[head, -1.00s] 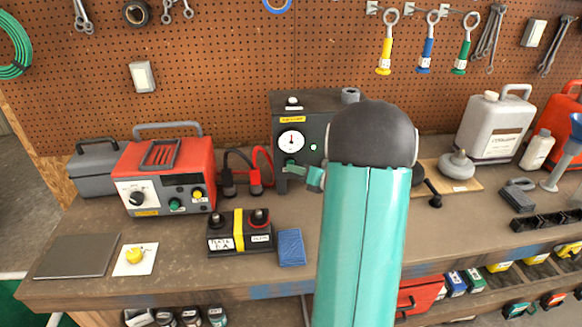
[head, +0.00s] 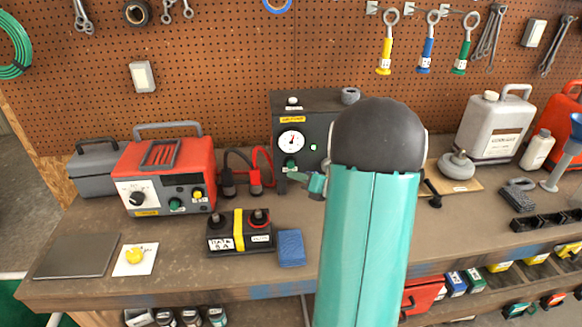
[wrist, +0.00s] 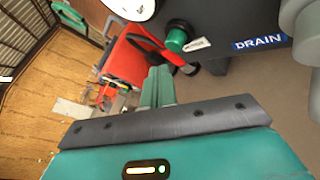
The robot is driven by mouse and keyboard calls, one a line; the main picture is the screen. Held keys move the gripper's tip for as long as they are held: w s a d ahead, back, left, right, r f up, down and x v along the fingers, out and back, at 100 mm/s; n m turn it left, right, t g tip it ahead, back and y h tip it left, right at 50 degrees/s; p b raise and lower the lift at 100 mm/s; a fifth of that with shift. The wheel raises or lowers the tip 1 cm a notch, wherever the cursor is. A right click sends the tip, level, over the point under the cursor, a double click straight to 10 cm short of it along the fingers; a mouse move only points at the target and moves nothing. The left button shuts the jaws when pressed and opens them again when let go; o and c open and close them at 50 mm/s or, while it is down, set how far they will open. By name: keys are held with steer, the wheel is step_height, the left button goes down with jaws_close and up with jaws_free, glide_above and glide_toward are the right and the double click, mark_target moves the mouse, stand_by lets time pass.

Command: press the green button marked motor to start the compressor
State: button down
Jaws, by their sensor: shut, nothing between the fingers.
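The compressor is a dark grey box (head: 318,112) with a white gauge, at the back of the bench in the head view. Its green button (head: 290,163) sits low on the front, under the gauge (head: 292,140). My arm hides the compressor's right part.
A red charger (head: 165,165) with another green button stands to the left. A battery (head: 238,241) and a blue block (head: 291,248) lie in front. A blue DRAIN label (wrist: 259,42) is on the compressor. A grey jug (head: 494,125) stands at right.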

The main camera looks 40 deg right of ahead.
steer(key=s+a, duration=0.2)
steer(key=s, duration=0.1)
steer(key=s+a, duration=0.1)
steer(key=shift+s, duration=0.25)
steer(key=shift+a, duration=0.1)
stand_by(0.3)
